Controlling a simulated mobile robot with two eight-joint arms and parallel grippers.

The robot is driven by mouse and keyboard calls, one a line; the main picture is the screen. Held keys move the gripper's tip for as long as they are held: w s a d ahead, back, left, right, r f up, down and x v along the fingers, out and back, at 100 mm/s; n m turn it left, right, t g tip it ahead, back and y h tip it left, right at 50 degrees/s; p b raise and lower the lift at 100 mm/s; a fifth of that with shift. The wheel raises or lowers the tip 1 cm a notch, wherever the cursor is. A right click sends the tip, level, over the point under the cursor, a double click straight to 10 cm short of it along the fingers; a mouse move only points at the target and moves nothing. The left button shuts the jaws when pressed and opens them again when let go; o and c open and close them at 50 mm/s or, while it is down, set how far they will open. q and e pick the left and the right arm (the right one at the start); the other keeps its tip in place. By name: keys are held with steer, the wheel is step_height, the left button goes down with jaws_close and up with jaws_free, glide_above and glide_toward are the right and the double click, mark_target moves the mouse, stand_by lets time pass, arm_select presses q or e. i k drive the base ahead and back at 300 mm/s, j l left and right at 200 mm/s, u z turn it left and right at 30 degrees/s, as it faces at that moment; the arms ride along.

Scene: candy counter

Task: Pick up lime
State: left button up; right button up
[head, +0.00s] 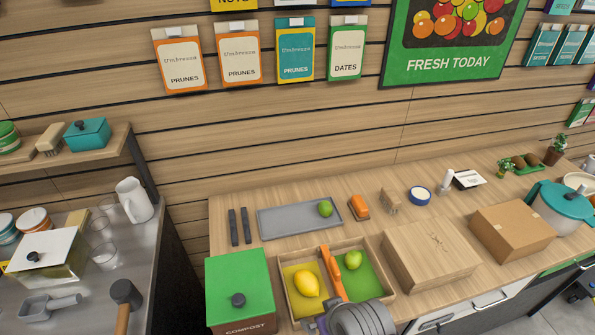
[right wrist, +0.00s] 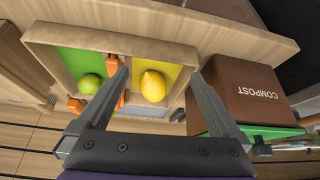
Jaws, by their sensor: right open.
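A dark green lime (head: 325,208) lies on the grey tray (head: 275,222) at the back of the counter. A lighter green round fruit, possibly also a lime (head: 353,258), sits on the green section of the wooden divided tray (head: 375,244); it also shows in the right wrist view (right wrist: 89,83). A lemon (head: 307,283) lies on the yellow section. My right gripper (right wrist: 160,75) is open and empty, its fingers either side of the lemon in the right wrist view. In the head view only part of my right wrist shows; the fingertips are unclear. My left gripper is out of view.
A brown compost box (head: 240,315) with a green lid stands left of the divided tray. An orange long item (head: 332,270) lies between its sections. A wooden box (head: 430,250) stands close on the right, with a cardboard box (head: 510,230) beyond.

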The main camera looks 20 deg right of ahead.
mark_target(325, 207)
steer(key=l+u, duration=0.35)
steer(key=k+l+u, duration=0.2)
steer(key=l+u, duration=0.2)
steer(key=k+l+u, duration=0.15)
steer(key=l+u, duration=0.2)
steer(key=l, duration=0.15)
